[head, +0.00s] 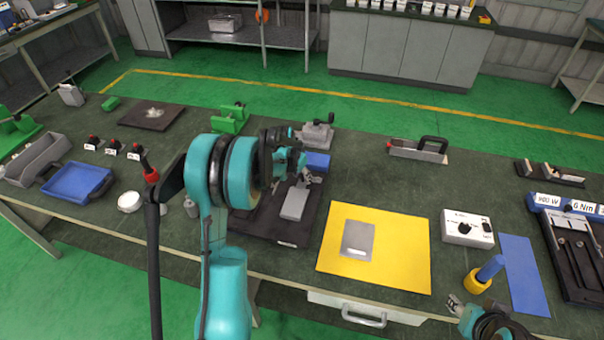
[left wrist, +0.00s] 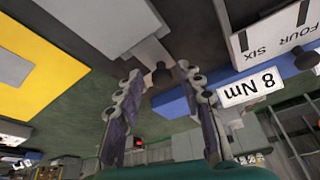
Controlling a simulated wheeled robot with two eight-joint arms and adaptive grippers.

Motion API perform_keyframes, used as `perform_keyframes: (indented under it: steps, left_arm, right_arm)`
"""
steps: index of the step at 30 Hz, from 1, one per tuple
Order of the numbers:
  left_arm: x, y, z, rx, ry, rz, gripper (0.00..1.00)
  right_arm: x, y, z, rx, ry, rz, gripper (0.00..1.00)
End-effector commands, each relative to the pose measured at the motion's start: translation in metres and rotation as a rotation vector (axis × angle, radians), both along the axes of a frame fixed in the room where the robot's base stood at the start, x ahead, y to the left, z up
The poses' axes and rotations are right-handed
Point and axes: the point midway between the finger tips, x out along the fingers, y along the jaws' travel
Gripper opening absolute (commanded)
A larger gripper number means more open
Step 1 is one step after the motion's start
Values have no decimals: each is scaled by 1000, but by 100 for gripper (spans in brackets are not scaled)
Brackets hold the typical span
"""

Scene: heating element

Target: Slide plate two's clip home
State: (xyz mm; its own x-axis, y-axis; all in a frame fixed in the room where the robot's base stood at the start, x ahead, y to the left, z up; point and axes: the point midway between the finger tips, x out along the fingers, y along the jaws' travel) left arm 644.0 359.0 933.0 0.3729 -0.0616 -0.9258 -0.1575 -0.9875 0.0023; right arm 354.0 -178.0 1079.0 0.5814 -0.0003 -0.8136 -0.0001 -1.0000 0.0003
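A grey plate (head: 294,204) lies on a black base (head: 262,222) near the table's middle. A second grey plate (head: 358,240) lies flat on a yellow mat. I cannot read which is plate two. My left gripper (head: 304,178) is just above the far end of the plate on the black base. The clip cannot be made out for sure. My right gripper (head: 457,306) is at the lower right; its opening is unclear.
A blue block (head: 317,162) stands close behind the left gripper; a blue part marked 8 Nm (left wrist: 250,88) shows in the left wrist view.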

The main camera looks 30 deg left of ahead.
Motion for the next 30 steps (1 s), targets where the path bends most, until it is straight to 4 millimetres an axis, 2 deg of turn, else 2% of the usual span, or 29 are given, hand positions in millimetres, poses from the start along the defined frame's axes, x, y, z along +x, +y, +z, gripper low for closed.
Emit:
perform_keyframes:
  steps: [11, 14, 24, 30]
  left_arm:
    - [-1, 1, 7, 1, -4, 2, 41]
    - [-7, 2, 20, 1, -4, 2, 41]
    - [-35, 6, 87, 1, -3, 2, 41]
    - [-44, 7, 108, 1, -2, 0, 41]
  right_arm:
    - [0, 0, 0, 0, 0, 0, 41]
    - [0, 0, 0, 0, 0, 0, 41]
    - [0, 0, 0, 0, 0, 0, 41]
    - [0, 0, 0, 0, 0, 0, 41]
